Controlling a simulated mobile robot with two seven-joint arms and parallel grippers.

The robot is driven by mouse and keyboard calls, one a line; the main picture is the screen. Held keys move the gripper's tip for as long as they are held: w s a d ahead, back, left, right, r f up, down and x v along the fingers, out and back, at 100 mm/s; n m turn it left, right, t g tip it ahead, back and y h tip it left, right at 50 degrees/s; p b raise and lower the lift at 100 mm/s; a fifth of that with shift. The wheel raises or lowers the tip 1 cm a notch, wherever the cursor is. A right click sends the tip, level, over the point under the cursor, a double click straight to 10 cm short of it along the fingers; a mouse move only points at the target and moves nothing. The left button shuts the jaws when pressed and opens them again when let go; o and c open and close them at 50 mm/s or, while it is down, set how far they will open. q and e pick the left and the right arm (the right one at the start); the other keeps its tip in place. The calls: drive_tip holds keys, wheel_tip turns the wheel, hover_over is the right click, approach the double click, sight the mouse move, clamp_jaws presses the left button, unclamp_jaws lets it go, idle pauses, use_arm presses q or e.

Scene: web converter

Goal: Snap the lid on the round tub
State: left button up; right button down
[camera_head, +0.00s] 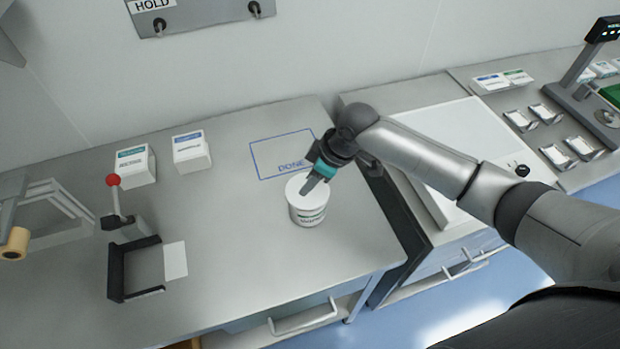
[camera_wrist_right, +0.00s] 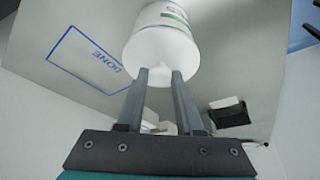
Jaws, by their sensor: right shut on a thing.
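The round tub (camera_head: 308,215) stands upright on the grey bench, white with a dark green label. Its white lid (camera_head: 297,186) is at the top of the tub. The tub also shows in the right wrist view (camera_wrist_right: 172,15), with the pale lid (camera_wrist_right: 160,50) facing the camera. My right gripper (camera_head: 312,186) reaches down from the upper right with its fingertips at the lid. I cannot tell whether the lid is fully seated. My left gripper is not in view.
A blue outline marked DONE (camera_head: 283,153) lies behind the tub. Two cartons (camera_head: 134,166) (camera_head: 191,151) stand at the back left. A black bracket (camera_head: 133,268) and a red-knobbed lever (camera_head: 115,195) are at left. The bench's right edge is close; its front middle is clear.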

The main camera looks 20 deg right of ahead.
drive_tip(key=shift+p, duration=0.4)
drive_tip(key=shift+f, duration=0.15)
idle(1.1)
drive_tip(key=shift+p, duration=0.55)
idle(0.5)
unclamp_jaws()
idle(0.6)
